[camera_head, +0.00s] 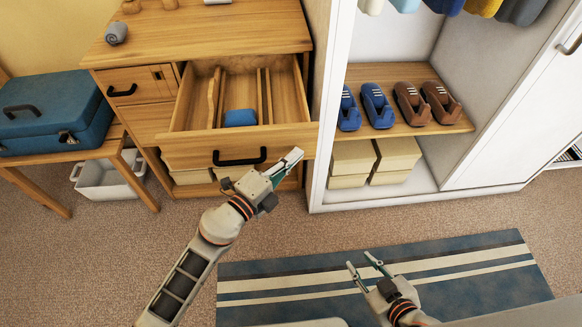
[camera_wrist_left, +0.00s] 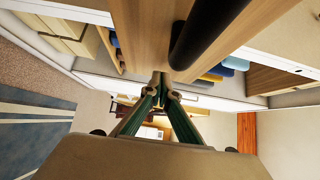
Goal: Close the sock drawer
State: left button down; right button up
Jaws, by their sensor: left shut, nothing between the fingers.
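The sock drawer (camera_head: 240,143) is pulled out of the wooden dresser (camera_head: 228,40), with its dividers and a blue folded sock (camera_head: 240,118) inside. Its front carries a black bar handle (camera_head: 240,157). My left gripper (camera_head: 294,158) is shut and empty, at the right end of the drawer front, right of the handle. In the left wrist view the shut fingertips (camera_wrist_left: 165,82) are close to the wooden drawer front, with the dark handle (camera_wrist_left: 205,35) above them. I cannot tell whether they touch the wood. My right gripper (camera_head: 365,262) is open and empty above the striped rug.
An open white wardrobe (camera_head: 322,140) with shoes (camera_head: 376,105) and boxes (camera_head: 396,155) stands just right of the drawer. A blue suitcase (camera_head: 50,115) lies on a bench at the left. Carpet (camera_head: 140,235) in front is clear, beside the striped rug (camera_head: 490,285).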

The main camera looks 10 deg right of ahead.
pick_arm(q)
jog(key=shift+w, duration=0.3)
pick_arm(e)
jog(key=shift+w+r, duration=0.3)
jog(key=shift+r, duration=0.05)
pick_arm(q)
jog(key=shift+w, duration=0.15)
pick_arm(e)
jog(key=shift+d+f, duration=0.1)
